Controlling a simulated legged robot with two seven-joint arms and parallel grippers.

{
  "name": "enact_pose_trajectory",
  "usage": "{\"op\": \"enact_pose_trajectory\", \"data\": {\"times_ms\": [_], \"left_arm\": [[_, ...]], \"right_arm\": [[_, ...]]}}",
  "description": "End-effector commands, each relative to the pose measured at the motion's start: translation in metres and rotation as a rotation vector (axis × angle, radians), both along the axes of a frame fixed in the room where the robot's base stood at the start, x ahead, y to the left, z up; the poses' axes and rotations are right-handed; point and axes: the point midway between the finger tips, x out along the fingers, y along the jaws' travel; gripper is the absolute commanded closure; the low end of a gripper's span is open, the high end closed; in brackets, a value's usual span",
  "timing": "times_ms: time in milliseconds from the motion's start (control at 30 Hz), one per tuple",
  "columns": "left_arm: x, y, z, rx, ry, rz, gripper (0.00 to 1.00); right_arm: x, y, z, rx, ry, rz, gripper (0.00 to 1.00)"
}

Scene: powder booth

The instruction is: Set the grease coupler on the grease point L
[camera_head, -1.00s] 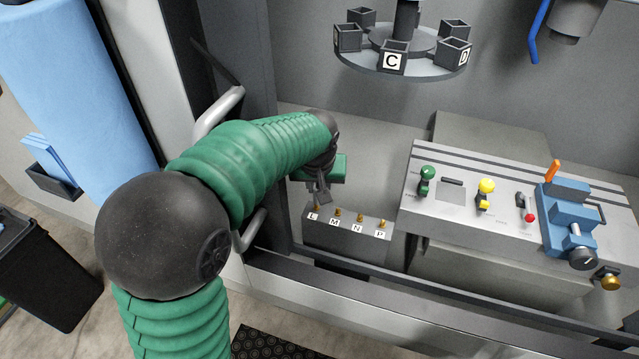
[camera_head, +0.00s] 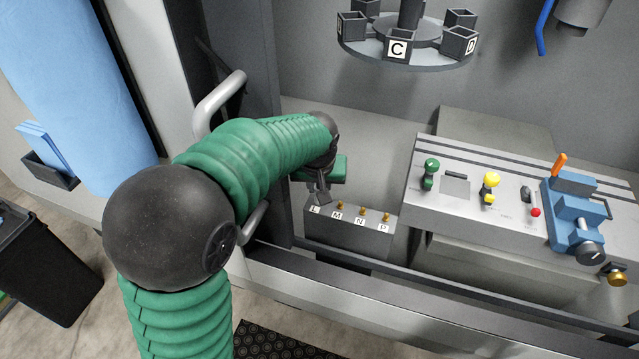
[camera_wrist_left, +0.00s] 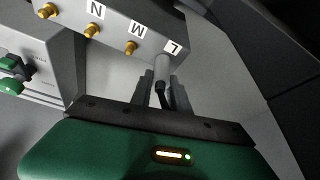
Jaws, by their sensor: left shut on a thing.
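The grease block (camera_head: 345,237) has a row of brass grease points labelled L, M, N and P. My left gripper (camera_head: 322,196) is at the L end of the row, reaching down from above. In the left wrist view, its fingers (camera_wrist_left: 165,92) are shut on the grease coupler (camera_wrist_left: 162,68), a grey cylinder with a dark end. The coupler's far end meets the block beside the L label (camera_wrist_left: 172,46). The brass tip of grease point L is hidden behind the coupler, so I cannot tell how fully it is seated. The right gripper is not in view.
Brass points M (camera_head: 340,206), N (camera_head: 362,211) and P (camera_head: 386,217) stand bare beside L. A control panel (camera_head: 470,215) with knobs and a blue vise (camera_head: 575,215) lies to the right. A carousel of boxes (camera_head: 405,45) hangs above. A grey handle (camera_head: 220,95) is near my left arm.

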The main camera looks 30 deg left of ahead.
Motion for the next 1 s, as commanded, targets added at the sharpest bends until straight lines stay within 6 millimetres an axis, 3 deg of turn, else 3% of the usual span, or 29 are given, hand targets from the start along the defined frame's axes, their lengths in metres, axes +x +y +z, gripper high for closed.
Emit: {"op": "enact_pose_trajectory", "data": {"times_ms": [333,367,533,833,1000], "left_arm": [[0.000,0.000,0.001,0.000,-0.001,0.000,1.00],[0.000,0.000,0.001,0.000,-0.001,0.000,0.76],[0.000,0.000,0.001,0.000,-0.001,0.000,0.54],[0.000,0.000,0.001,0.000,0.000,0.000,0.53],[0.001,0.001,0.022,0.001,-0.002,0.000,0.53]], "right_arm": [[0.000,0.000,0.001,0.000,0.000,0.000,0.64],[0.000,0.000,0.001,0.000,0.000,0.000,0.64],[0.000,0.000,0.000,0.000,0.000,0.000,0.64],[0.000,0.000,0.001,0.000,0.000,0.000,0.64],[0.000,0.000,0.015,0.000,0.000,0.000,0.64]]}}
